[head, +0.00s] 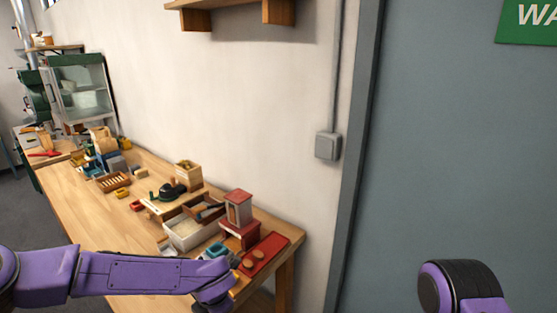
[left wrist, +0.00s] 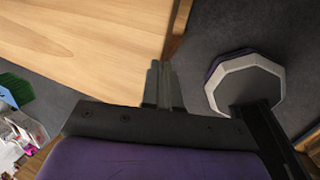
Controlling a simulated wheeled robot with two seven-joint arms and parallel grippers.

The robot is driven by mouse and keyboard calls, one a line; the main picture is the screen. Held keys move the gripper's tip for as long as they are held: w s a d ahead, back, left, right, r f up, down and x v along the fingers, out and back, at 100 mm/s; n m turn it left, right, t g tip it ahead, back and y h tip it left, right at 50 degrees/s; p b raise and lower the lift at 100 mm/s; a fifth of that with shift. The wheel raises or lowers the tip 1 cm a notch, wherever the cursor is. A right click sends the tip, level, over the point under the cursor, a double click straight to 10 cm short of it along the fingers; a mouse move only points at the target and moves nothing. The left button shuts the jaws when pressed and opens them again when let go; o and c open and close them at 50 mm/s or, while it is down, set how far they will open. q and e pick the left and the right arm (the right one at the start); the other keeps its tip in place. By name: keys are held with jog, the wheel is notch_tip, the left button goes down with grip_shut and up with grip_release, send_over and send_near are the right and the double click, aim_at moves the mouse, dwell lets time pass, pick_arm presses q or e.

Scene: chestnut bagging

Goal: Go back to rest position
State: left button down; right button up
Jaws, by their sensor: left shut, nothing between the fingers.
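My left gripper (left wrist: 162,82) shows in the left wrist view with its two fingers together and nothing between them. It is beside the edge of the wooden workbench (left wrist: 85,40), with dark floor past that edge. In the head view my purple left arm (head: 130,272) reaches in from the left across the near part of the workbench (head: 60,195); its fingers cannot be made out there. My right arm (head: 460,287) shows only as a purple and black link at the lower right, and its gripper is out of the picture.
On the bench stand a pale bin (head: 190,232), a red-and-wood box (head: 238,208), a red mat (head: 265,255) with brown round pieces, and several small trays. A glass-fronted cabinet (head: 80,90) is at the far left. A wall and grey door (head: 450,150) bound the right.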

pick_arm(q)
jog(key=s+a+f+m+t+b, duration=0.1)
jog(key=s+a+f+m+b, duration=0.1)
jog(key=s+f+m, duration=0.7)
jog(key=s+a+f+m+t+b, duration=0.1)
jog(key=s+a+f+m+b, duration=0.1)
jog(key=s+f+m, duration=0.6)
jog(key=s+a+f+m+g+b, duration=0.1)
jog(key=s+a+f+m+b, duration=0.1)
jog(key=s+a+f, duration=0.2)
jog(key=s+a+f+m+y+b, duration=0.1)
jog(key=s+a+f+m+b, duration=0.1)
jog(key=s+a+f, duration=0.3)
jog(key=s+m, duration=0.1)
jog(key=s, duration=0.3)
jog(key=shift+a+f+g, duration=0.2)
jog(key=shift+a+g, duration=0.05)
jog(key=shift+g, duration=0.15)
jog(key=shift+s, duration=0.1)
